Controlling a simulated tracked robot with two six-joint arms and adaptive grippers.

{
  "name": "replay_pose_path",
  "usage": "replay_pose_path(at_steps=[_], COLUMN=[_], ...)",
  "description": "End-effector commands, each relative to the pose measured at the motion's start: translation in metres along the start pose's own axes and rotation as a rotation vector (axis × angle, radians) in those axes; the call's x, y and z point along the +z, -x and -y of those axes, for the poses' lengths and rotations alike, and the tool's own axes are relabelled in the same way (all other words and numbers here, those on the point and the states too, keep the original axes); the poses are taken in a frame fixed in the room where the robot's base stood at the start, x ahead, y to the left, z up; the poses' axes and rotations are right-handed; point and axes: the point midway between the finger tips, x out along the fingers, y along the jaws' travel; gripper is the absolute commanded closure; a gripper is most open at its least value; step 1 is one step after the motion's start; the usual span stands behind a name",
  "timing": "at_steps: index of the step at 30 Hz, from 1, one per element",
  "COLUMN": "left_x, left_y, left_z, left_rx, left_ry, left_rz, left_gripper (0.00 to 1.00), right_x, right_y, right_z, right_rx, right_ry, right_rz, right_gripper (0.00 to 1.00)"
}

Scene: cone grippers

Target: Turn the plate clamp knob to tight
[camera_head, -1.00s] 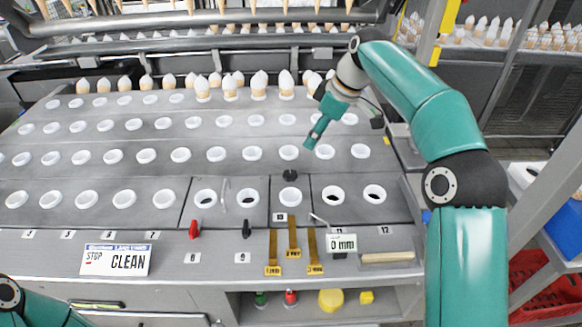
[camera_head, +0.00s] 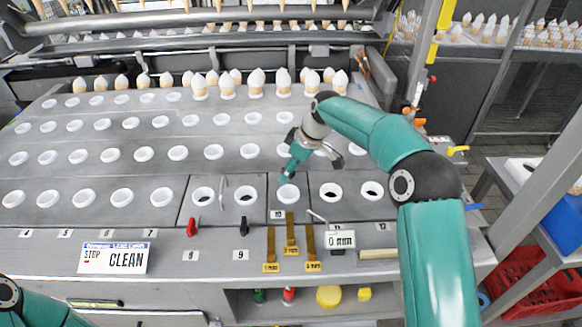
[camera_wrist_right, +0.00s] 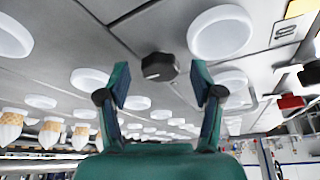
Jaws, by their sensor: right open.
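A dark, faceted knob (camera_wrist_right: 158,66) sits on the grey plate in the right wrist view, framed between my two fingertips and a little beyond them. I take it as the clamp knob. My right gripper (camera_wrist_right: 160,88) is open and empty, with one finger on each side of the picture. In the head view my right gripper (camera_head: 285,174) points down just behind the white-rimmed hole above label 10 and hides the knob there. I cannot tell whether the fingers touch the knob. My left gripper is out of view; only part of my left arm shows at the lower left.
White-rimmed holes (camera_head: 288,193) cover the plate. A red knob (camera_head: 192,227) and a black handle (camera_head: 244,226) stand at the front. Brass gauges (camera_head: 291,237), a "0 mm" sign (camera_head: 340,240) and a "CLEAN" sign (camera_head: 114,258) lie nearer. Filled cones (camera_head: 256,82) line the back.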

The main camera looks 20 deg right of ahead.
Motion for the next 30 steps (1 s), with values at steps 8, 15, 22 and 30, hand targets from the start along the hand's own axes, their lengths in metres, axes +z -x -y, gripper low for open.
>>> replay_pose_path(at_steps=[8, 15, 22, 30], left_x=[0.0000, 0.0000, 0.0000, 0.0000], left_y=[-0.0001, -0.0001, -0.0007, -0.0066], left_z=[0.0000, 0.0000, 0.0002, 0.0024], left_rx=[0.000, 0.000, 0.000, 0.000], left_ry=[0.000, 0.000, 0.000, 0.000], left_rz=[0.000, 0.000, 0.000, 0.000], left_gripper=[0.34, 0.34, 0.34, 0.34], right_x=[0.0002, 0.0003, 0.0005, 0.0019], right_y=[-0.0004, -0.0001, -0.0001, -0.0006], right_z=[0.0000, 0.0000, -0.0002, 0.0000], right_rx=[-0.001, 0.000, 0.002, 0.031], right_ry=[0.000, 0.000, -0.005, -0.073], right_rz=[0.000, 0.000, 0.000, 0.000], right_gripper=[0.44, 0.84, 0.94, 0.94])
